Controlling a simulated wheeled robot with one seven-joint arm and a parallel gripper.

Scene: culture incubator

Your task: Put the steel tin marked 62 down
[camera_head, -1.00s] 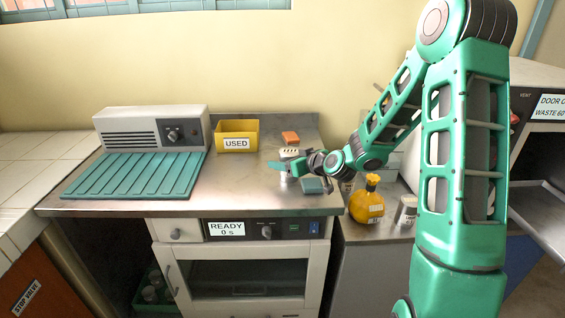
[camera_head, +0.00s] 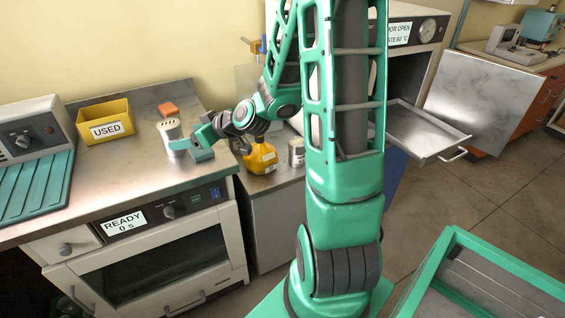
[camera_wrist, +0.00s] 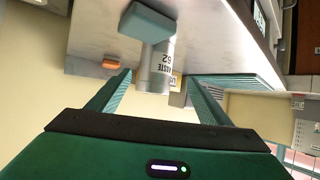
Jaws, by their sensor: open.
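The steel tin (camera_head: 170,132), with holes in its top, stands upright on the steel bench top. In the wrist view the tin (camera_wrist: 154,72) shows a label reading "WASTE 62". My gripper (camera_head: 181,146) is open at the tin. In the wrist view the fingertips of my gripper (camera_wrist: 157,76) lie on either side of the tin's near end, with a gap visible at each side. A teal block (camera_head: 200,153) sits on the bench close to the tin and covers part of it in the wrist view.
A yellow bin marked USED (camera_head: 104,121) and an orange block (camera_head: 168,109) stand behind on the bench. A yellow flask (camera_head: 261,158) and another tin (camera_head: 297,152) stand on the lower surface to the right. An opened door and tray (camera_head: 425,130) jut out farther right.

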